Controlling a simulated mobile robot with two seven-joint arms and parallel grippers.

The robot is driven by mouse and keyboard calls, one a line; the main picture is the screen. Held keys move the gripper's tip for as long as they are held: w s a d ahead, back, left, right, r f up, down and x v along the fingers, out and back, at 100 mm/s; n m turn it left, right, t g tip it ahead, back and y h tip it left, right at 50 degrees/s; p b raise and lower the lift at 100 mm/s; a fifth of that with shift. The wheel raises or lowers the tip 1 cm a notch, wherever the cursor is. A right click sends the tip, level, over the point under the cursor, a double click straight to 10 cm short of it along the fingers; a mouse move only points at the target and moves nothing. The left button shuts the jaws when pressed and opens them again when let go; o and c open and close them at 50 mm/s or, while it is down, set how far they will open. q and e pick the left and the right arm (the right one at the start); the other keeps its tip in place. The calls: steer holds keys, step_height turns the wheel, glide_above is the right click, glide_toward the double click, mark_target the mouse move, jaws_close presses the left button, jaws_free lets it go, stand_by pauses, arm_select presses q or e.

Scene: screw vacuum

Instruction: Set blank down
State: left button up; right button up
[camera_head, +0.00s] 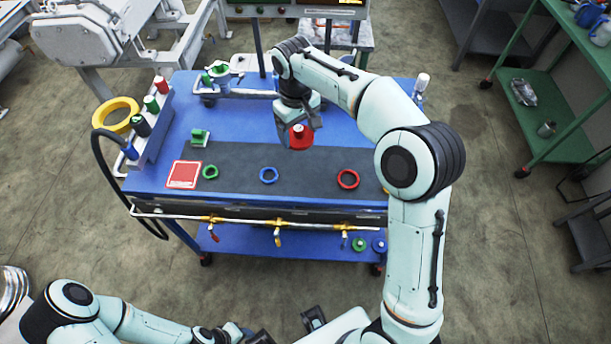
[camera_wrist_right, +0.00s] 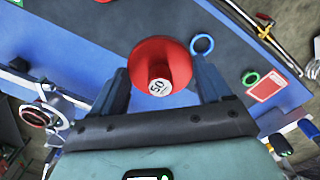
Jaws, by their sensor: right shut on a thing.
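My right gripper (camera_head: 299,122) is shut on a red blank (camera_head: 299,138) and holds it over the back part of the blue workbench (camera_head: 160,180). In the right wrist view the red blank (camera_wrist_right: 160,62) sits between the two dark fingers, with a knob marked 50 facing the camera. On the dark mat lie a green ring (camera_head: 210,172), a blue ring (camera_head: 268,175) and a red ring (camera_head: 348,179). The held blank is behind the rings, between the blue and red ones. My left gripper (camera_head: 222,335) is low at the bottom edge, its fingers unclear.
A red-and-white card (camera_head: 184,174) and a small green block (camera_head: 200,137) are at the left of the bench. A rack (camera_head: 150,130) with several coloured pieces and a yellow ring (camera_head: 117,115) stand at its left edge. Yellow valves (camera_head: 278,226) line the front. A green shelf (camera_head: 545,100) is at right.

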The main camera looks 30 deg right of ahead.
mark_target(307, 133)
steer(key=shift+n, duration=0.4)
steer(key=d+r, duration=0.1)
steer(key=r, duration=0.1)
steer(key=d+r+b, duration=0.1)
steer(key=shift+r+b, duration=0.3)
steer(key=shift+r, duration=0.05)
steer(key=shift+s+d+f, duration=0.15)
step_height(307, 133, down, 14)
steer(key=b, duration=0.3)
steer(key=shift+r+b, duration=0.2)
steer(key=shift+b, duration=0.1)
arm_select(q)
step_height(307, 133, down, 7)
steer(key=s, duration=0.2)
steer(key=shift+s+f+b, duration=0.15)
steer(key=shift+s+b, duration=0.15)
steer(key=shift+b, duration=0.05)
arm_select(e)
steer(key=shift+f, duration=2.65)
steer(key=shift+f, duration=0.1)
steer(key=o, duration=1.1)
steer(key=shift+c, duration=0.2)
step_height(307, 133, up, 12)
steer(key=shift+r+p, duration=0.15)
steer(key=shift+p, duration=0.95)
arm_select(q)
steer(key=shift+w+r, duration=0.15)
steer(key=shift+r, duration=0.4)
steer(key=shift+w+r, duration=0.15)
steer(key=shift+r, duration=0.35)
